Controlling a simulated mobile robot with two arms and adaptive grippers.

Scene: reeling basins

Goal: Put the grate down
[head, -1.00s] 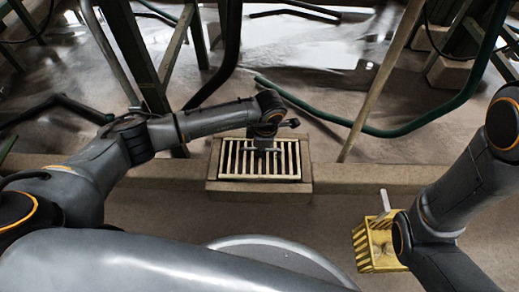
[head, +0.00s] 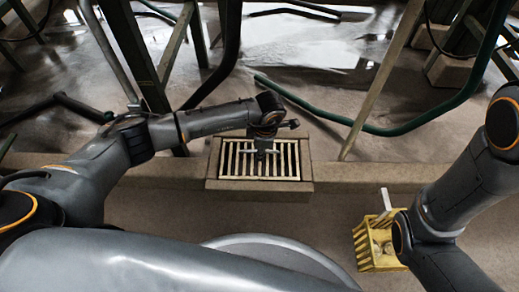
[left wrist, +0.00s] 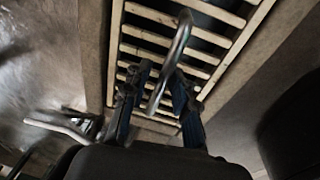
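The grate (head: 229,157), a pale slatted panel, lies flat in the stone-framed opening (head: 211,184) at mid-picture in the head view. It also fills the upper left wrist view (left wrist: 205,57). A bent metal handle (left wrist: 180,40) rises from it. My left gripper (left wrist: 163,70) is directly over the grate, with one finger on each side of the handle. A gap shows between the fingers and the bar, so it looks open around the handle. My right gripper is hidden behind its own arm near the yellow crate (head: 361,246).
A pale stick-like handle (head: 385,199) stands up from the yellow crate at the lower right. A stone curb (head: 350,178) runs either side of the opening. A green hose (head: 400,130) and several metal legs stand on wet floor behind.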

